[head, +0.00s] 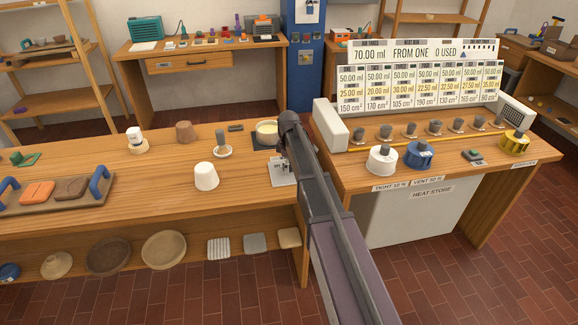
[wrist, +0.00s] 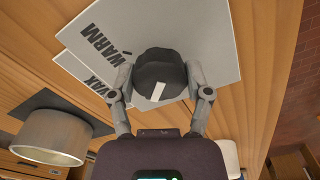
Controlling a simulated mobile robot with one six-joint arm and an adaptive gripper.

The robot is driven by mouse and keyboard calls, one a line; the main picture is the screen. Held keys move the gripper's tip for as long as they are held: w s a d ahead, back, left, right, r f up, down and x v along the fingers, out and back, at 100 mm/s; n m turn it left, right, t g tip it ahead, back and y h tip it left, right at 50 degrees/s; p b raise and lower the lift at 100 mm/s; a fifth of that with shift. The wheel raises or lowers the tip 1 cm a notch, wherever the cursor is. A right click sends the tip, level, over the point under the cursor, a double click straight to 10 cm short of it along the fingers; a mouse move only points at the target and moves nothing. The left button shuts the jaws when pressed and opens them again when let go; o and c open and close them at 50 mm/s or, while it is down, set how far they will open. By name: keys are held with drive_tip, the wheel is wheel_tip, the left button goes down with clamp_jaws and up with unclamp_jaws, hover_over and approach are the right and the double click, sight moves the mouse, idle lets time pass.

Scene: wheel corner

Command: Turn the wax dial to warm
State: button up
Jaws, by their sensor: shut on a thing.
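The wax dial (wrist: 160,66) is a dark round knob with a white pointer mark in the wrist view. It sits on a pale grey plate (wrist: 215,30). The word WARM is printed on the plate left of the knob, and WAX is on a second part lower left. The white mark lies on the knob's lower side in this view, slanting slightly, and does not point at the word WARM. My gripper (wrist: 160,88) has one finger on each side of the knob and is shut on it. In the head view my arm hides the dial; part of its plate (head: 281,177) shows.
A cream-filled pot (head: 266,132) on a dark pad stands just behind the dial. The heat store console (head: 425,150) with several knobs is close on the right.

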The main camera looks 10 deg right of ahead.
drive_tip(key=shift+m, duration=0.4)
drive_tip(key=m, duration=0.7)
drive_tip(key=shift+s+m, duration=0.1)
drive_tip(key=shift+m, duration=0.3)
drive_tip(key=m, duration=0.4)
drive_tip(key=shift+m, duration=0.3)
drive_tip(key=m, duration=0.4)
drive_tip(key=shift+m, duration=0.4)
drive_tip(key=o, duration=1.2)
drive_tip(key=shift+c, duration=0.2)
